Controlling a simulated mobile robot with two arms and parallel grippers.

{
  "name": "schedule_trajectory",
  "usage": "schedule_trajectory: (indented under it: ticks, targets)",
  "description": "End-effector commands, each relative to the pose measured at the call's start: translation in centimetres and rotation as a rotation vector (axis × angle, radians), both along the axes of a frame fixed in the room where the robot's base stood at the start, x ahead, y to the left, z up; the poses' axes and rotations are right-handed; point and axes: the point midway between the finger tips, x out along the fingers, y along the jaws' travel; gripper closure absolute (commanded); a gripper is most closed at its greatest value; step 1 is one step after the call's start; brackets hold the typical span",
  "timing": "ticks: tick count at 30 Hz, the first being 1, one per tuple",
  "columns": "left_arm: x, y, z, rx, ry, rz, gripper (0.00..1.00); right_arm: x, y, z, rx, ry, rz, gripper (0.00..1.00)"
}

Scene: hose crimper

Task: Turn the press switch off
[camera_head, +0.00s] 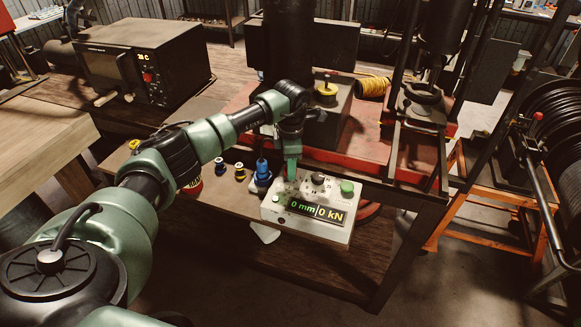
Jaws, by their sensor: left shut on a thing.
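The press control box (328,229) is a pale box on the bench. Its lit display (317,210) reads 0 mm and 0 kN. On its top are a black knob (318,180), a green button (347,189) and a small green light (276,199). My left gripper (291,174) reaches down onto the back left part of the box top, left of the black knob. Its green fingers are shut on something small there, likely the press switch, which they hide. The switch's position cannot be seen. My right gripper is not in view.
Small fittings (240,172) and a blue-topped bottle (262,172) stand left of the box. The red press base (345,145) and its dark posts rise behind. A boxy device (140,62) stands at the back left. A hose reel (545,130) is at right.

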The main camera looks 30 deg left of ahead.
Motion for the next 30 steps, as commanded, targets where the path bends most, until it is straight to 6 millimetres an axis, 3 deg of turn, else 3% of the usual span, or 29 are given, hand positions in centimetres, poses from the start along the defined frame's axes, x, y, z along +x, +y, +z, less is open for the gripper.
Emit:
schedule_trajectory:
  ticks: [30]
  targets:
    - [0.4, 0.1, 0.2, -0.001, -0.005, 0.943, 1.00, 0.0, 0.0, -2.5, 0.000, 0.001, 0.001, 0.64]
